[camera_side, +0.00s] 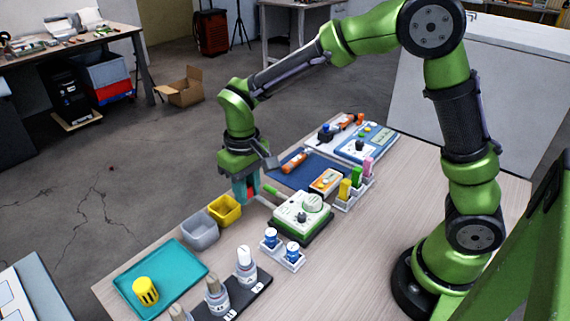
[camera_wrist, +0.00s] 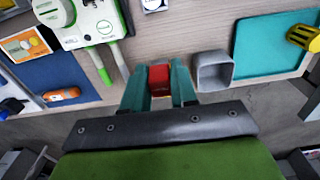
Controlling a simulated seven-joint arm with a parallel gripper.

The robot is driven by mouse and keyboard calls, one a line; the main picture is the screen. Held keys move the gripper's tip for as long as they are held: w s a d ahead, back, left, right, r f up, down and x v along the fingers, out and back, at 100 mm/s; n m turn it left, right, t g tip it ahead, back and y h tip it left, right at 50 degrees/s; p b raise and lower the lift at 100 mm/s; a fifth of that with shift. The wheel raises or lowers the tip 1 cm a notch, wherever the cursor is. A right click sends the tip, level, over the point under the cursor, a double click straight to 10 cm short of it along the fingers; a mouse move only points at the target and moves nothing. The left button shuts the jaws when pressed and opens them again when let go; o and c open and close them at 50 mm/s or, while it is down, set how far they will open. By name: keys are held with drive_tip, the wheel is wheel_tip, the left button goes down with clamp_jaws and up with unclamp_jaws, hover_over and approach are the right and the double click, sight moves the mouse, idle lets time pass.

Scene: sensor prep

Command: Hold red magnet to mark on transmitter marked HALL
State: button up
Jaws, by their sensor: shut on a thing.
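My gripper (camera_side: 246,192) has teal fingers and is shut on the red magnet (camera_side: 254,187), a small red block. It hangs above the table's far edge, just left of the white and green device (camera_side: 303,213). In the wrist view the magnet (camera_wrist: 159,78) sits between the two fingers. The device also shows there (camera_wrist: 85,20), with two green and white rods (camera_wrist: 105,72) reaching toward the gripper. The magnet appears apart from the device. I cannot read HALL on any item, so I cannot tell which is the marked transmitter. The mark is not discernible.
A yellow bin (camera_side: 226,211) and grey bin (camera_side: 201,236) stand close below the gripper. Blue-lidded jars (camera_side: 292,251), bottles (camera_side: 245,268), an orange-faced box (camera_side: 325,182) and a blue mat (camera_side: 325,168) crowd the table.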

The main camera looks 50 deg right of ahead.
drive_tip(key=s+d, duration=0.1)
drive_tip(key=d, duration=0.1)
drive_tip(key=s+d, duration=0.2)
drive_tip(key=d, duration=0.1)
drive_tip(key=s+d, duration=0.1)
drive_tip(key=d, duration=0.1)
drive_tip(key=shift+s+d+r, duration=0.1)
drive_tip(key=shift+s+d, duration=0.1)
drive_tip(key=shift+s, duration=0.2)
drive_tip(key=shift+f, duration=2)
drive_tip(key=shift+f, duration=0.9)
idle(2.0)
wheel_tip(320, 180, up, 7)
idle(0.8)
drive_tip(key=shift+a, duration=0.1)
